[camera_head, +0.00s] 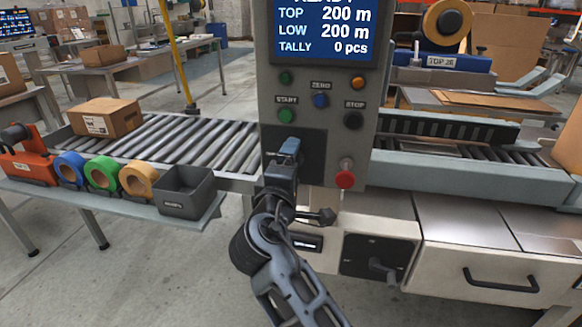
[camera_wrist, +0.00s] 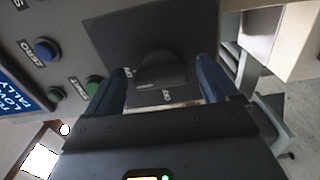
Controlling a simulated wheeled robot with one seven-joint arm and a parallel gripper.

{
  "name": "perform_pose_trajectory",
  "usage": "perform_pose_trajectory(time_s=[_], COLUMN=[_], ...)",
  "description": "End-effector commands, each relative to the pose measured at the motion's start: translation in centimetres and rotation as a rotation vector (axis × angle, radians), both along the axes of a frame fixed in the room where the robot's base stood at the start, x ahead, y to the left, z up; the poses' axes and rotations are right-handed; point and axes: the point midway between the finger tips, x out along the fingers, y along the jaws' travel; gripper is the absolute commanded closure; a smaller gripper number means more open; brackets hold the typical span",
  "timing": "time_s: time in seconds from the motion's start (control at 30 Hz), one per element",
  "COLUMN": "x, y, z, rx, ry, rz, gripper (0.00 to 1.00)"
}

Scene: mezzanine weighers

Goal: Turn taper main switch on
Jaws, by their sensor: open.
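A dark rotary knob (camera_wrist: 160,68) sits on a black square plate (camera_wrist: 110,35) on the grey control panel, with small white markings too small to read surely. In the wrist view my gripper's two blue fingers stand open on either side of the knob; I cannot tell whether they touch it. In the head view my gripper (camera_head: 289,150) is in front of the same plate (camera_head: 313,150) and hides the knob. A second dark rotary handle (camera_head: 382,268) is on a black plate lower on the machine. I cannot read which switch is the taper's.
The panel carries a green START button (camera_head: 286,116), a blue ZERO button (camera_head: 320,101), a black STOP button (camera_head: 353,120) and a red knob (camera_head: 345,179). A screen (camera_head: 325,30) is above. A roller conveyor (camera_head: 190,140) and a grey bin (camera_head: 186,190) are left.

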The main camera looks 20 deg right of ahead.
Motion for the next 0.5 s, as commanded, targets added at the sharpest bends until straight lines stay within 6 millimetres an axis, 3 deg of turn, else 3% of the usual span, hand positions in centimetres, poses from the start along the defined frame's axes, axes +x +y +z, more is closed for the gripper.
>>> perform_pose_trajectory(time_s=[0.5], x=[-5.5], y=[4.1], z=[-0.1], rx=[0.001], ry=[0.001], rz=[0.002], gripper=[0.13])
